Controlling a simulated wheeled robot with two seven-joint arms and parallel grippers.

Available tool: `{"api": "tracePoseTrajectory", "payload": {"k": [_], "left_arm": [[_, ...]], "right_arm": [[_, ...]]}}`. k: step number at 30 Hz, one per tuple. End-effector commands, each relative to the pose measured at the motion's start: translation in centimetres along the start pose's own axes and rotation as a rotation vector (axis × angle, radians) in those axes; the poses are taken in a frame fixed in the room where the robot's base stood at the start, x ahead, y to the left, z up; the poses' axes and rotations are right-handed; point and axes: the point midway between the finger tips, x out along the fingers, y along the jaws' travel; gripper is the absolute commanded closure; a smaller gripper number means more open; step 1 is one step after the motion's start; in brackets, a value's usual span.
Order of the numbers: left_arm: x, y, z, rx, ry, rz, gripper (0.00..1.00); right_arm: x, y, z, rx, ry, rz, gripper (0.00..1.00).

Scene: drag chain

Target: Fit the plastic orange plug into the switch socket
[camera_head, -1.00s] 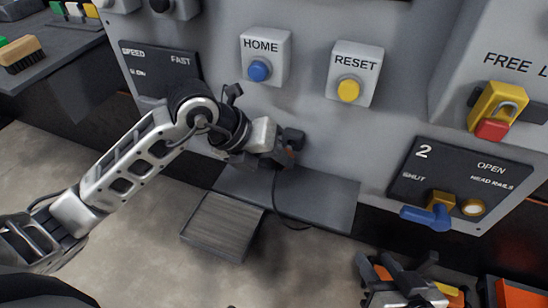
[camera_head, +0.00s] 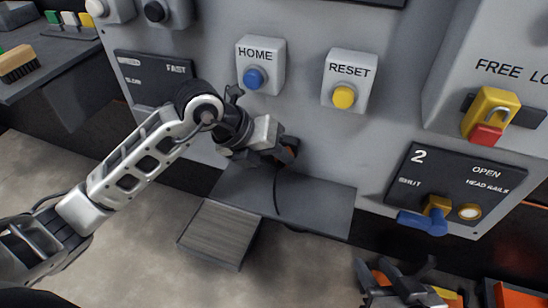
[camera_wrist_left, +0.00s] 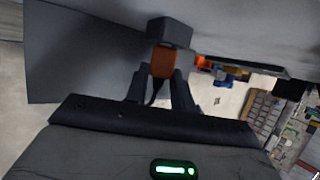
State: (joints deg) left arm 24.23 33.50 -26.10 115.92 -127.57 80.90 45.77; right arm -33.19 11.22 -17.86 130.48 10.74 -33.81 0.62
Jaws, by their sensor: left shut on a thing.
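The orange plug (camera_wrist_left: 163,62) is held between the fingers of my left gripper (camera_wrist_left: 164,88) in the left wrist view. A dark box that looks like the switch socket (camera_wrist_left: 170,32) is just beyond it; I cannot tell whether the plug is inside it. The socket is mostly hidden there. A black cable hangs from the plug. My right gripper (camera_head: 398,280) is partly visible at the bottom edge; its fingertips are unclear.
A dark shelf (camera_head: 310,205) juts out below the left gripper. A grey step (camera_head: 217,234) stands on the floor.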

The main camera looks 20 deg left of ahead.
Motion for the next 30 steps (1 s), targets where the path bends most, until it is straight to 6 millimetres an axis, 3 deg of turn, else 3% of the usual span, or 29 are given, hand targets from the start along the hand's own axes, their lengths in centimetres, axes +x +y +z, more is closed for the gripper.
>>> {"api": "tracePoseTrajectory", "payload": {"k": [4,5,7,24,30], "left_arm": [[0.1,0.0,0.3,0.0,0.0,-0.001,1.0],[0.1,0.0,0.2,0.0,0.0,-0.001,0.67],[0.1,0.0,0.2,0.0,0.0,-0.001,0.5],[0.1,0.0,0.2,0.0,0.0,0.0,0.5],[-0.5,0.1,-1.2,0.002,0.001,0.001,0.5]], "right_arm": [[0.0,0.0,0.1,0.0,-0.002,0.0,0.64],[0.0,0.0,0.1,0.0,-0.003,0.0,0.64],[0.1,0.0,0.2,0.0,-0.004,0.001,0.64],[0.1,0.0,0.2,0.0,-0.005,0.001,0.64],[0.1,0.0,0.2,0.0,-0.005,0.001,0.64]]}}
